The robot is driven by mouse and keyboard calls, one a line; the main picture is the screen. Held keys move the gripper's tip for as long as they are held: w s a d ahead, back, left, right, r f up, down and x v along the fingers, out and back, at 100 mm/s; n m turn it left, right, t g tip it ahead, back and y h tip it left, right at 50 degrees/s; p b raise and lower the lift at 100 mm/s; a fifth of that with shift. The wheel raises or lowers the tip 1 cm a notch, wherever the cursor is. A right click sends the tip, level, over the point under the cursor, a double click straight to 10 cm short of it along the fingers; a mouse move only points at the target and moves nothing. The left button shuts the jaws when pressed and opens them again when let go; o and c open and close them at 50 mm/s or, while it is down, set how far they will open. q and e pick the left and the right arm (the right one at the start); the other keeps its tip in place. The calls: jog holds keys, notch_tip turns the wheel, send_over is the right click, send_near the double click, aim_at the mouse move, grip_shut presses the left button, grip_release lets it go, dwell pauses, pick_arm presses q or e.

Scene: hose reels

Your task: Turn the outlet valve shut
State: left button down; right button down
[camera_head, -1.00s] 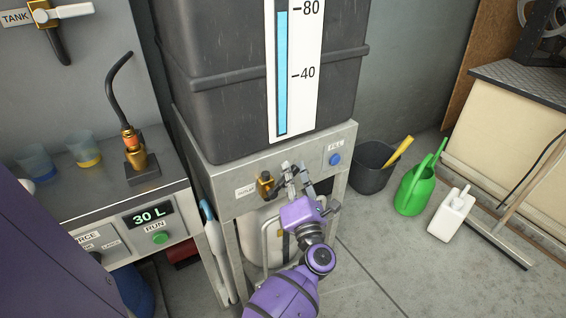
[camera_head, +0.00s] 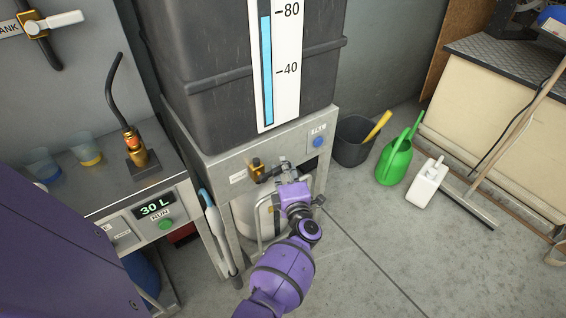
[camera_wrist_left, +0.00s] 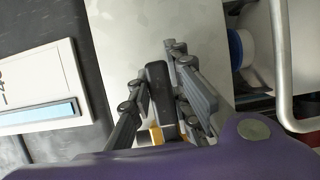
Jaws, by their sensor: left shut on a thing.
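The outlet valve (camera_head: 257,170) is a small brass fitting on the grey front panel under the dark tank. Its dark lever (camera_wrist_left: 160,88) shows in the left wrist view between my gripper's fingers, with a bit of yellow brass (camera_wrist_left: 156,135) near its lower end. My left gripper (camera_head: 277,172) is at the valve's right side, its grey fingers closed around the lever; it also shows in the left wrist view (camera_wrist_left: 162,95). The fingers hide part of the lever in the head view. My right gripper is not in view.
A blue FILL button (camera_head: 318,142) sits on the panel to the right. A tank gauge (camera_head: 274,70) hangs above. A bench with a 30 L display (camera_head: 155,208) stands left. A dark bucket (camera_head: 352,145), green watering can (camera_head: 395,160) and white jug (camera_head: 426,184) stand right on the floor.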

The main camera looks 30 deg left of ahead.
pick_arm(q)
jog(key=shift+f, duration=0.25)
jog(key=c, duration=1.6)
grip_release()
jog(key=shift+r, duration=0.1)
jog(key=v, duration=1.2)
jog(key=shift+r, duration=0.1)
